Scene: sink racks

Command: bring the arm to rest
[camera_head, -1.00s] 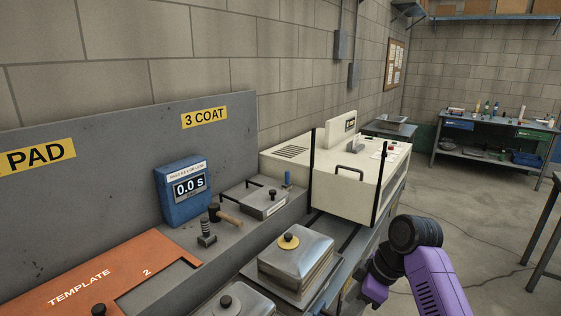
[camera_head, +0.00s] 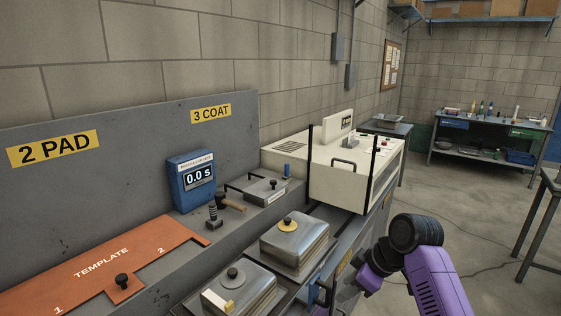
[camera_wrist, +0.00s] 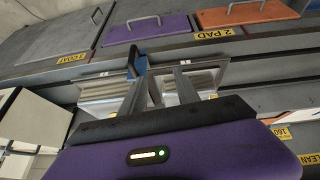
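My purple arm with a black joint (camera_head: 415,232) shows at the lower right of the head view, bent beside the bench front. My gripper is outside that view. In the wrist view, my gripper (camera_wrist: 158,72) has its two grey fingers apart, with nothing seen held between them. Beyond the fingers are two metal-edged trays, a left one (camera_wrist: 100,90) and a right one (camera_wrist: 205,78). A blue upright piece (camera_wrist: 141,66) shows near the left finger; I cannot tell whether they touch.
Two metal lidded boxes, one with a yellow knob ring (camera_head: 295,243) and one nearer (camera_head: 240,292), stand along the bench. An orange template (camera_head: 100,264), blue timer (camera_head: 190,182) and cream machine (camera_head: 350,172) are behind. Open floor (camera_head: 480,225) lies right.

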